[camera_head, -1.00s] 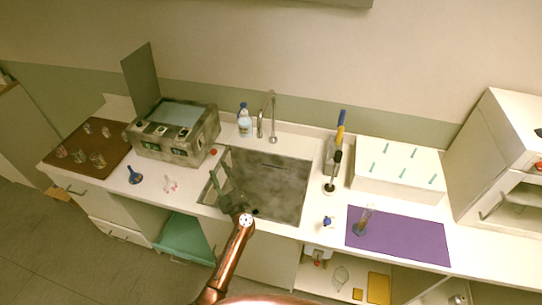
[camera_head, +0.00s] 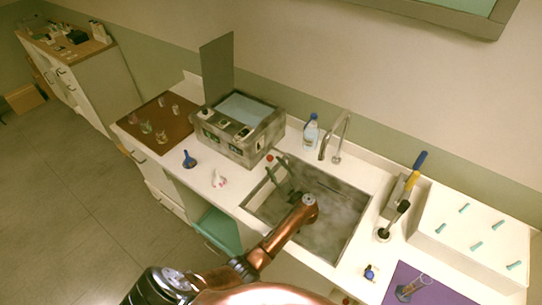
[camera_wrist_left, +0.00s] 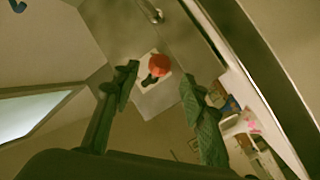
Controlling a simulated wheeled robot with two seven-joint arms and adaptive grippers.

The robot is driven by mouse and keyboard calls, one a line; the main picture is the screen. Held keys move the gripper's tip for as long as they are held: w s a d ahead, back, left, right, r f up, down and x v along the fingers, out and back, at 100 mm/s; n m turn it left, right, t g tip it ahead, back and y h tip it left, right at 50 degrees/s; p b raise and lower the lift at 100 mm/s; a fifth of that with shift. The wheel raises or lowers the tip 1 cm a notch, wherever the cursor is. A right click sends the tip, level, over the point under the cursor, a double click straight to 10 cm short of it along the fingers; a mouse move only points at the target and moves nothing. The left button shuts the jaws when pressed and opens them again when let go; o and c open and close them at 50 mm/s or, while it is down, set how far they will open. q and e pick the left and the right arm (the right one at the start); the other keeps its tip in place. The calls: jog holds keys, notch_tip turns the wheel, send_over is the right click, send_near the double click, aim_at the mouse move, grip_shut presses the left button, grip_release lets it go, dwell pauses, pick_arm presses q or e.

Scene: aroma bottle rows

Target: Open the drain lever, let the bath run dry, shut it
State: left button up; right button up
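The bath (camera_head: 238,128) is a grey, stained box on the counter with its lid (camera_head: 217,68) standing open behind it. A pale bluish surface shows in its top opening; I cannot tell how deep the water is. The drain lever's red knob (camera_head: 269,158) is at the bath's lower right side, near the sink edge. My left gripper (camera_head: 279,176) is over the left part of the sink, close to the knob. In the left wrist view the red knob (camera_wrist_left: 159,66) appears between the two spread green fingers, ahead of them and apparently untouched. My right gripper is out of view.
The sink (camera_head: 335,215) lies right of the bath, with a tap (camera_head: 338,135) and a bottle (camera_head: 311,132) behind. A blue funnel (camera_head: 189,159) and a small white-pink item (camera_head: 218,179) stand in front of the bath. A brown board (camera_head: 160,118) with glassware is at left.

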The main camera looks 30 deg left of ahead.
aim_at(269, 158)
pick_arm(q)
jog(key=x, duration=0.5)
jog(key=shift+w+d, duration=0.1)
jog(key=shift+w, duration=0.05)
jog(key=shift+w+a, duration=0.1)
jog(key=shift+a, duration=0.3)
grip_shut()
